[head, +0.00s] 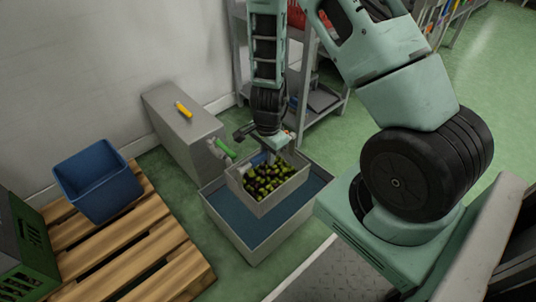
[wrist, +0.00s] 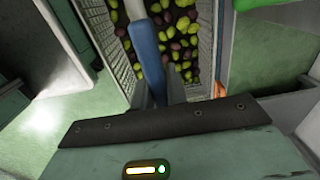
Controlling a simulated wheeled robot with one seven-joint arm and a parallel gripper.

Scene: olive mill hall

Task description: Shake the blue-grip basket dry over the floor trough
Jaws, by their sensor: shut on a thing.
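The basket (head: 259,207) is a pale box filled with green and dark olives. It is at the centre of the head view, inside the outline of a grey open-topped tank (head: 223,226) with a blue surface inside. I cannot tell whether the basket's bottom touches that surface. My gripper (head: 270,150) is above the basket, pointing down. In the wrist view my gripper (wrist: 158,93) is shut on the basket's blue grip (wrist: 146,52), with the olives below. I cannot tell for certain whether the grey tank is the floor trough.
A grey cabinet (head: 180,128) with a yellow item (head: 184,109) on top stands behind left. A green-ended item (head: 223,148) is beside the tank. A blue bin (head: 98,183) sits on a wooden pallet (head: 130,250) at left, near a green crate (head: 22,255). Shelving (head: 325,110) stands behind.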

